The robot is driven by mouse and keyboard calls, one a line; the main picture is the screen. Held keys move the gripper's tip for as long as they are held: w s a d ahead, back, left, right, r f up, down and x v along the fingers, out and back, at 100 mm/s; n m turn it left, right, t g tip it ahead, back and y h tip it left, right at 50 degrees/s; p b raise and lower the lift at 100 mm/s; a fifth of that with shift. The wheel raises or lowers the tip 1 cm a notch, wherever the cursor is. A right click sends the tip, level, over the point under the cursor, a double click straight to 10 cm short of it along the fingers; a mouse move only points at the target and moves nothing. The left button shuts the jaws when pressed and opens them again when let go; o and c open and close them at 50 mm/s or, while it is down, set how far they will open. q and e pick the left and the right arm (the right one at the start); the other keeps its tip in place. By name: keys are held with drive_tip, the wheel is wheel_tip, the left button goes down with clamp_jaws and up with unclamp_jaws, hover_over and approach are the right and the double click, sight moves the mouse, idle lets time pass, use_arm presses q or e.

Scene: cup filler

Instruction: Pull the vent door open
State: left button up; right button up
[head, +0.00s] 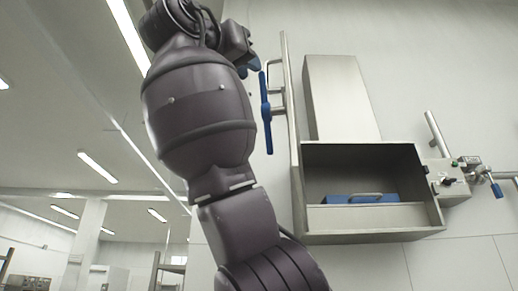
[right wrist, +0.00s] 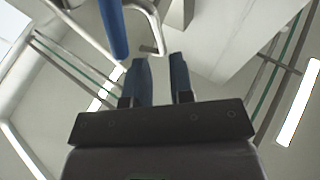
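A thin upright metal panel, which looks like the vent door (head: 290,125), stands nearly edge-on at the left side of a steel box. A blue bar handle (head: 265,112) on metal brackets is on its left face. The handle also shows in the right wrist view (right wrist: 113,28), with a bent metal bracket beside it. My right gripper (head: 250,68) is near the handle's upper end. In the right wrist view my right gripper (right wrist: 161,65) has its blue fingers apart with nothing between them, and the handle lies just beyond and left of the fingertips. My left gripper is not in view.
The steel box (head: 370,220) on the wall is open at the front and has a blue block (head: 362,198) with a metal handle inside. A duct (head: 340,100) rises above it. Piping and a valve (head: 470,168) are at right. My right arm covers the centre-left.

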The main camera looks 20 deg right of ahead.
drive_tip(key=shift+b+v, duration=0.3)
drive_tip(key=shift+v, duration=1.65)
